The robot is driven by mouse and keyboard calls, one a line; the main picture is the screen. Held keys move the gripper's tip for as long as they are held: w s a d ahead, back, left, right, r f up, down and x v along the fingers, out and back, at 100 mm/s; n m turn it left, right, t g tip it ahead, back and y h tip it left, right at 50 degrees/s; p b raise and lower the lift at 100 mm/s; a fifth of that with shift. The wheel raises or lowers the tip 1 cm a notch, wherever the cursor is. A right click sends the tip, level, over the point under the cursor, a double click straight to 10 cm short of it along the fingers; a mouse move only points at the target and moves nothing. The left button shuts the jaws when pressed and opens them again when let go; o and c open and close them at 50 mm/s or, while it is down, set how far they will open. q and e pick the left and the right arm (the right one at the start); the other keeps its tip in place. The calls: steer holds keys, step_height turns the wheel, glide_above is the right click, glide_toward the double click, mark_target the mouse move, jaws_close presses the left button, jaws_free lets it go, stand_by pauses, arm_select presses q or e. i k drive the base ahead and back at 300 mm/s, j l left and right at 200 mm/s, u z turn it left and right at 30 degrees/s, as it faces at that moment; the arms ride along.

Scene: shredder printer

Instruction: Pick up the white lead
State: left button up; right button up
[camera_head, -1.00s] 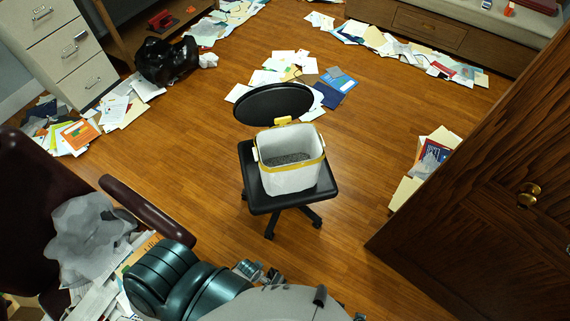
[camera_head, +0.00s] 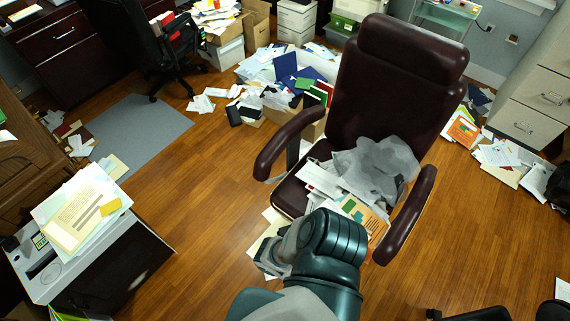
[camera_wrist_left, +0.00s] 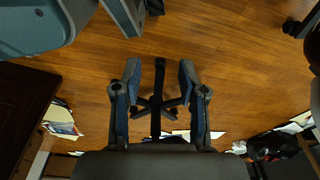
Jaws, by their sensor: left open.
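I cannot make out a white lead in either view. My left gripper (camera_wrist_left: 160,75) is open in the left wrist view, with its two dark fingers apart. A black chair post and wheeled base show beyond and between them, lower down over the wood floor. Nothing is seen held. In the head view a teal and grey arm of mine comes in from the bottom, in front of the maroon armchair (camera_head: 400,75); its fingertips cannot be made out there. My right gripper is not seen.
Papers and grey cloth (camera_head: 375,170) lie on the armchair. A white machine (camera_head: 95,265) bearing papers stands at the left. Piles of papers and folders (camera_head: 290,75) lie behind the armchair. A filing cabinet (camera_head: 535,100) stands at the right. Wood floor (camera_head: 200,190) is clear at centre left.

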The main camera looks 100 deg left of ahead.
mark_target(324, 166)
steer(key=u, duration=3.1)
steer(key=i+j, duration=0.2)
steer(key=j, duration=0.15)
steer(key=i+j, duration=0.2)
steer(key=j, duration=0.15)
steer(key=i+j, duration=0.2)
steer(key=j, duration=0.2)
